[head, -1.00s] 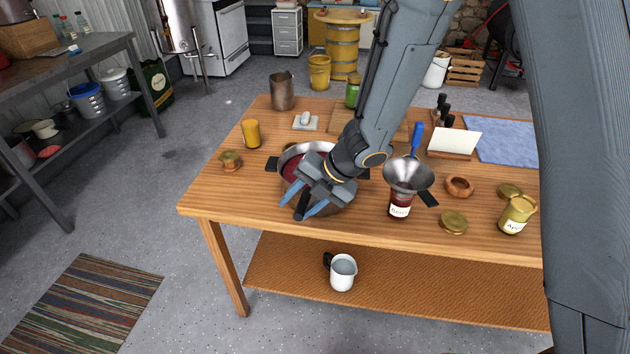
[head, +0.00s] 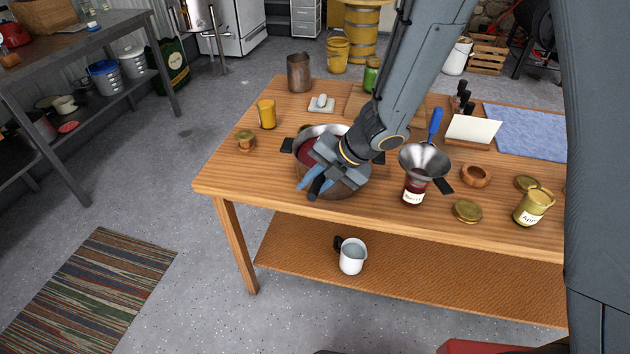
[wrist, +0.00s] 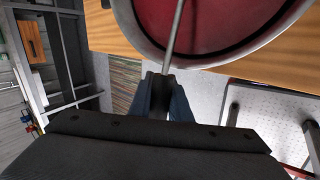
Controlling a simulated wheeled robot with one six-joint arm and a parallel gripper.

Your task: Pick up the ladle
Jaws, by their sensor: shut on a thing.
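The ladle shows in the wrist view as a thin metal rod (wrist: 175,38) with a dark grip end (wrist: 161,95). The rod runs over a pot of dark red contents; the bowl end of the ladle is out of sight. My gripper (wrist: 163,100) is shut on the dark handle, with a blue finger on each side. In the head view my gripper (head: 313,186) is at the front rim of the pot (head: 350,190) on the wooden table. My wrist hides much of the pot there.
Lids, a wooden ring (head: 476,176) and a yellow jar (head: 533,206) lie farther right. A white mug (head: 351,256) is on the lower shelf.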

